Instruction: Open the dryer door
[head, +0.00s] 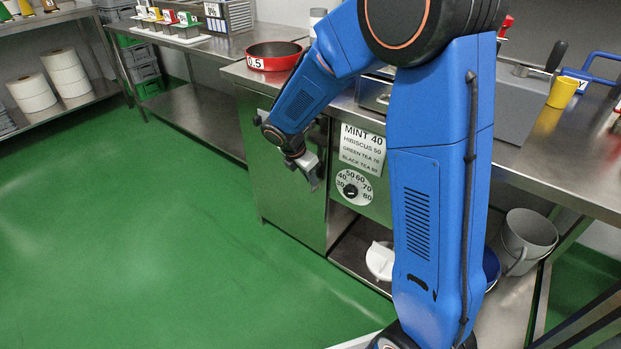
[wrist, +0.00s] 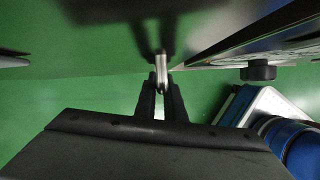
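The dryer is a steel cabinet under the counter, and its plain door (head: 280,190) stands left of the dial panel (head: 372,200). The door looks shut or nearly so; I cannot tell if it is slightly ajar. My gripper (head: 313,180) is at the right part of the door in the head view. In the wrist view, my gripper (wrist: 162,90) has its dark fingers on both sides of the pale metal door handle (wrist: 162,68) and looks closed on it. The door face (wrist: 90,35) fills the top of that view.
The dial (head: 350,190) with its numbers sits right of the door, under a MINT 40 label (head: 362,148). A red pan (head: 272,62) stands on the counter. A grey bucket (head: 527,240) is on the lower shelf. The green floor (head: 130,230) at the left is clear.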

